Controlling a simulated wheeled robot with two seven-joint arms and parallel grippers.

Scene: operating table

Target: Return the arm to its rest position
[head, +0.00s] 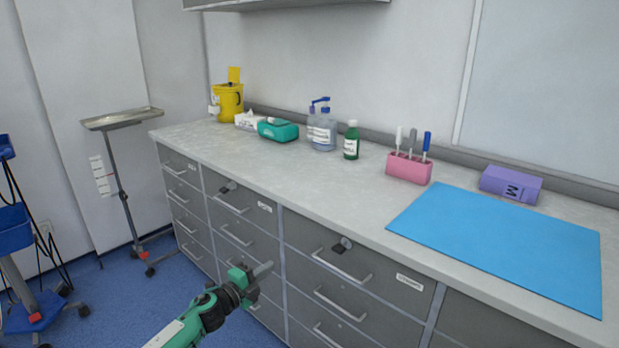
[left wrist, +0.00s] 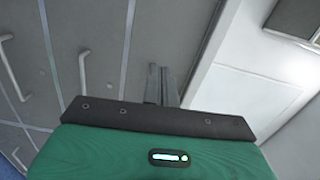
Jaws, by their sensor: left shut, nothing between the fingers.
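My left gripper (head: 262,270) shows at the bottom middle of the head view, on a green and black arm that comes in from the lower left. Its fingers are shut and hold nothing. It is in front of the grey drawer fronts, below the level of the countertop. In the left wrist view, the gripper's fingers (left wrist: 161,84) are close together past the green and black housing, with drawer fronts behind them. My right gripper is not in either view.
A grey counter (head: 345,200) with drawers runs across the view. On it are a blue mat (head: 500,245), a purple box (head: 510,185), a pink holder (head: 408,168), bottles (head: 323,132) and a yellow container (head: 229,102). A tray stand (head: 122,119) and a blue cart (head: 17,235) stand left.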

